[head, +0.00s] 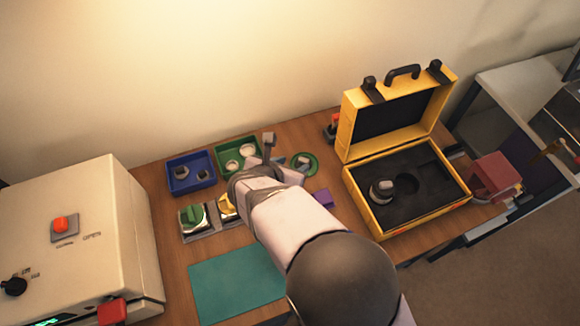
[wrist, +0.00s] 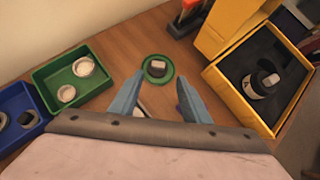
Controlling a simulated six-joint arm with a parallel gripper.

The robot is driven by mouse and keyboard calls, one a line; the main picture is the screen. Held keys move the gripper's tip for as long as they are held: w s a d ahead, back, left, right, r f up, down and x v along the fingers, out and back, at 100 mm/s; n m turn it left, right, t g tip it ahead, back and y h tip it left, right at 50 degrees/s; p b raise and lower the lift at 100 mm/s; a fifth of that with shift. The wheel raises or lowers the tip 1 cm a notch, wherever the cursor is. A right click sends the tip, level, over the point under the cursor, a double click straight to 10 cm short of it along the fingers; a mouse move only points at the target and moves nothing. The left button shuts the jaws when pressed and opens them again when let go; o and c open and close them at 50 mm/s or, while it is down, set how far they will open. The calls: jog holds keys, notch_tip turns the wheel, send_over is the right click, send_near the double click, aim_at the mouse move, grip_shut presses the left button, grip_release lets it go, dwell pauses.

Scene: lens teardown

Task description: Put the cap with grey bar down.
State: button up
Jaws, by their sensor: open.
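The cap with grey bar (wrist: 157,68) is a small dark round piece with a light grey bar across its top. It sits upright on a round green dish (wrist: 150,81) on the table. The cap (head: 303,160) and dish (head: 315,165) also show in the head view, just right of my gripper (head: 272,148). In the wrist view, my gripper (wrist: 157,88) is open with its blue fingers apart. The cap shows beyond the gap between the fingertips, with nothing held. My arm hides part of the table in the head view.
A green tray (head: 222,171) with pale rings and a blue tray (head: 173,186) stand to the left. An open yellow case (head: 410,224) holding a lens (head: 381,190) stands right. A purple block (head: 324,197) is near my arm. A teal mat (head: 235,285) lies clear in front.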

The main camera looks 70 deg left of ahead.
jog(key=shift+s+d+r, duration=0.3)
jog(key=shift+r, duration=0.1)
